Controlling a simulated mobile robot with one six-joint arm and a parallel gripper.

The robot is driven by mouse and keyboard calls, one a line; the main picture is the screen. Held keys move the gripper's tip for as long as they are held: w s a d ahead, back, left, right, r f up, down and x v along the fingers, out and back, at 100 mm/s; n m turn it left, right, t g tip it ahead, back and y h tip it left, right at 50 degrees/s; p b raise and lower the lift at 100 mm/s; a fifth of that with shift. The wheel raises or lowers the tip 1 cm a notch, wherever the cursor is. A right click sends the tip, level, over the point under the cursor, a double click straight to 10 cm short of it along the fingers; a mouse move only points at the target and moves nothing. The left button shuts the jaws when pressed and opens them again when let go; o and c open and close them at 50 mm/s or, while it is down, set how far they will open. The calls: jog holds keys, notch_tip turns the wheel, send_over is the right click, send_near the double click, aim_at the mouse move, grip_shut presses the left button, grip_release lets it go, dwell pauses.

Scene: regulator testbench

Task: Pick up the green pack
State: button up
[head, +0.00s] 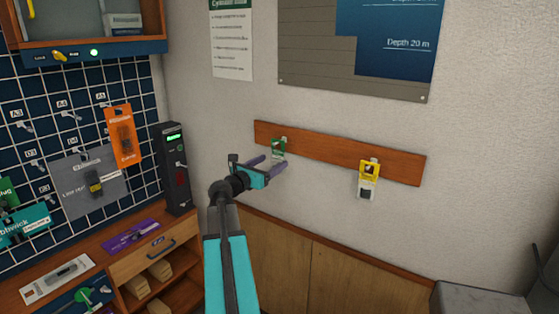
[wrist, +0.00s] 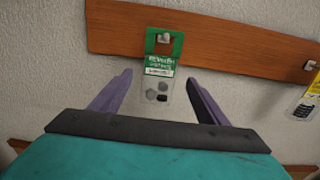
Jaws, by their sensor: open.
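The green pack (head: 278,149) hangs from a peg on the wooden wall board, near its left end. In the wrist view the green pack (wrist: 160,66) has a green printed header and a clear lower part with small dark and grey pieces. My gripper (head: 270,162) is in front of the board at the pack. In the wrist view my gripper (wrist: 160,90) is open, with one purple finger on each side of the pack's clear lower part and a gap to each side.
A yellow-topped pack (head: 368,178) hangs farther right on the wooden board (head: 322,154). At left are a grid panel with hung packs, a dark box (head: 174,168) with a green display, and a wooden bench (head: 150,264). The wall right of the board is clear.

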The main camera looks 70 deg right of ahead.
aim_at(276, 156)
jog(key=shift+p+x, duration=1.05)
jog(key=shift+x, duration=1.5)
jog(key=c, duration=1.1)
jog(key=shift+r, duration=0.2)
jog(key=shift+c, duration=0.2)
jog(key=shift+r+b, duration=0.35)
jog(key=shift+r, duration=0.1)
jog(key=b+v, duration=0.3)
jog(key=v, duration=1.5)
jog(key=shift+b, duration=0.35)
jog(key=shift+r, duration=0.1)
